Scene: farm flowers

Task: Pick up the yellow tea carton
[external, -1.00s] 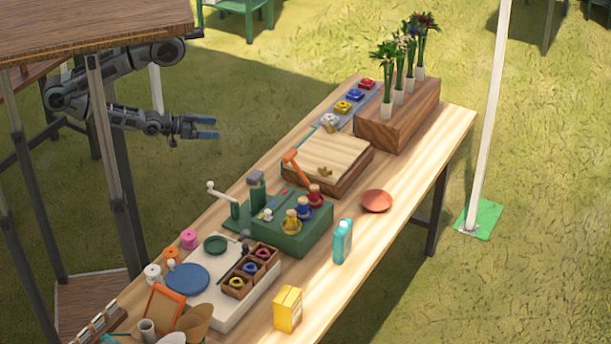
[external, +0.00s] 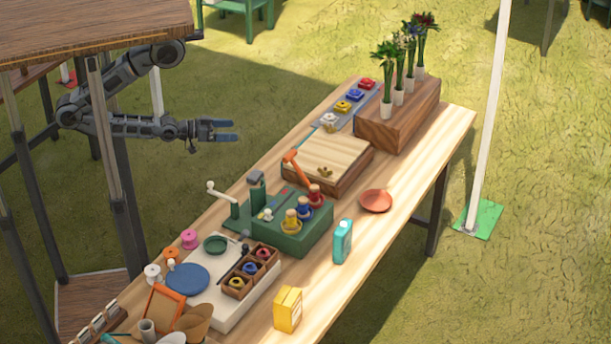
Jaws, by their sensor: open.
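The yellow tea carton (external: 288,310) stands upright at the front edge of the wooden table, near the bottom of the external view. A pale band or label shows on its side. My gripper (external: 234,130) is open and empty. It hangs in the air beyond the table's back edge, far up and to the left of the carton. Nothing is between its fingers.
A teal bottle (external: 342,241) and a red plate (external: 376,201) stand right of the carton. A green box with spools (external: 290,232) and a white tray (external: 222,310) lie between. A wooden flower stand (external: 400,118) is at the far end.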

